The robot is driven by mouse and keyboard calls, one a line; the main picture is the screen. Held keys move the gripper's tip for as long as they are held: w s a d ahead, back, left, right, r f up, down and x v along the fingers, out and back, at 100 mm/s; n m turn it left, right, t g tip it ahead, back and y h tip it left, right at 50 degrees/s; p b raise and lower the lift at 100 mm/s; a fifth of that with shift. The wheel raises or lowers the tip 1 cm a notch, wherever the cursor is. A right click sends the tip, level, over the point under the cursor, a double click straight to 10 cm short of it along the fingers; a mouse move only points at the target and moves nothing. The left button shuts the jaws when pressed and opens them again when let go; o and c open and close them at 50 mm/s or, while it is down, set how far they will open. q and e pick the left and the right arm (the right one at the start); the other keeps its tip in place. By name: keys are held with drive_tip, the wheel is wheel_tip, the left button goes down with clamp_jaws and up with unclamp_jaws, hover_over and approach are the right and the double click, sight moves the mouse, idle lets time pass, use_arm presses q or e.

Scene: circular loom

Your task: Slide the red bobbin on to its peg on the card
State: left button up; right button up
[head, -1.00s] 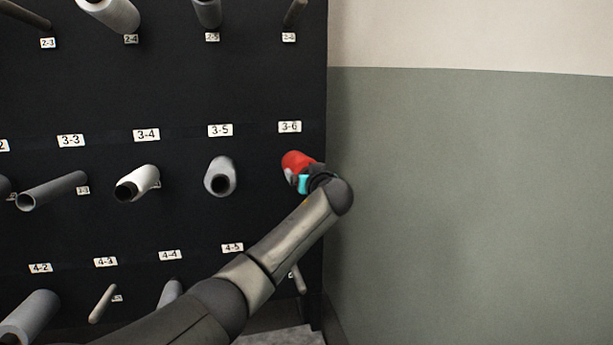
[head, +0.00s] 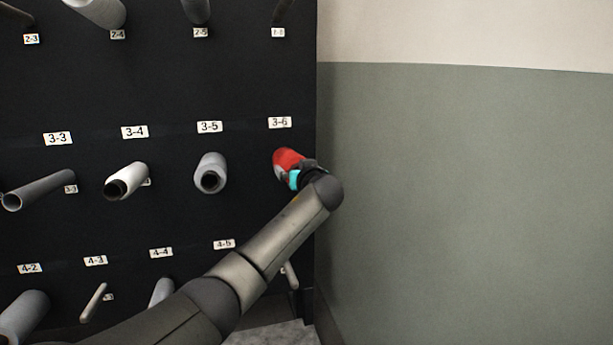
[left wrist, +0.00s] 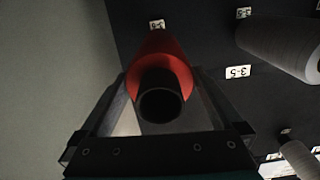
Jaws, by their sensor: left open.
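The red bobbin (head: 286,160) is at the card's right edge, just below the 3-6 label. In the left wrist view the red bobbin (left wrist: 162,68) points its dark open tube end at the camera, and its far end is toward the black card (left wrist: 205,38). My left gripper (head: 300,174) is at the bobbin's near end. In the left wrist view its fingers (left wrist: 160,100) stand open on either side of the bobbin, which lies between them. The 3-6 peg itself is hidden by the bobbin. My right gripper is not in view.
Grey and white bobbins stand out from the card (head: 240,85), among them a grey one (head: 210,172) under 3-5 and a white one (head: 126,181) under 3-4. A green and cream wall (head: 460,180) is right of the card, with clear space before it.

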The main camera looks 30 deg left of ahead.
use_arm(q)
drive_tip(key=p+v, duration=0.6)
drive_tip(key=v, duration=0.8)
drive_tip(key=shift+d+r, duration=0.15)
drive_tip(key=shift+s, duration=0.1)
